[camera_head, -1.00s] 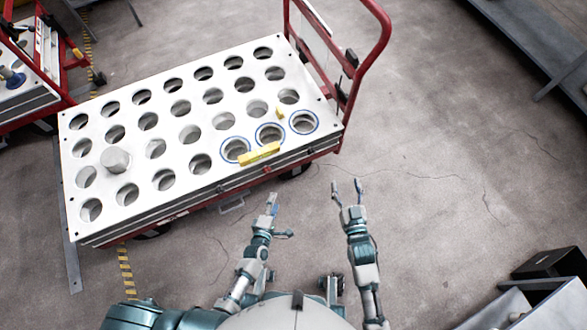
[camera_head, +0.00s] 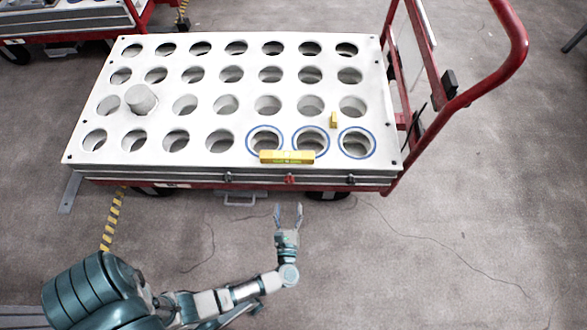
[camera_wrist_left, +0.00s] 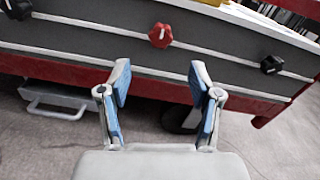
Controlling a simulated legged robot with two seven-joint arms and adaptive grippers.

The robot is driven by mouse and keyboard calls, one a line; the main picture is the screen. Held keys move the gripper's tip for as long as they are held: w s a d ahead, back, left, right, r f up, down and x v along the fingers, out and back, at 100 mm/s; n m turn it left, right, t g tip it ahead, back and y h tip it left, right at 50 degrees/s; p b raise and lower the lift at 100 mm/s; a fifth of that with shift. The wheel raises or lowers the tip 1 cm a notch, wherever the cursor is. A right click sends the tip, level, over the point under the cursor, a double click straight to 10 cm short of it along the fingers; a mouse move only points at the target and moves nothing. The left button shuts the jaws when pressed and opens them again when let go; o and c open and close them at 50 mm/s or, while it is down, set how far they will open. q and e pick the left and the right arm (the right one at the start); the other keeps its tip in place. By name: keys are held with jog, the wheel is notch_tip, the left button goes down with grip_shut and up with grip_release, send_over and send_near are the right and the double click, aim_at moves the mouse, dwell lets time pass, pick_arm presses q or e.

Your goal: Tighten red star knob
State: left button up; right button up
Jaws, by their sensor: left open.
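The red star knob (camera_head: 290,179) sits on the front side of the cart, between two black knobs. In the left wrist view the red star knob (camera_wrist_left: 160,35) is ahead of the fingers, centred a little above the gap between them. My left gripper (camera_head: 289,209) is open and empty, in front of the cart and below the knob in the head view. Its two blue-padded fingers (camera_wrist_left: 160,88) are spread apart in the wrist view and do not touch the knob. My right gripper is out of view.
Black knobs (camera_head: 228,177) and (camera_wrist_left: 272,64) flank the red one. The white cart top (camera_head: 205,120) has rows of round holes, a grey cylinder (camera_head: 140,98) and a yellow block (camera_head: 287,157). A red handle frame (camera_head: 480,90) rises at right. Floor in front is clear.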

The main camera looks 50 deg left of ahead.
aim_at(289, 183)
pick_arm(q)
jog(key=b+x, duration=0.1)
jog(key=x, duration=0.9)
jog(key=shift+w+b, duration=0.15)
jog(key=shift+b, duration=0.2)
jog(key=c, duration=1.1)
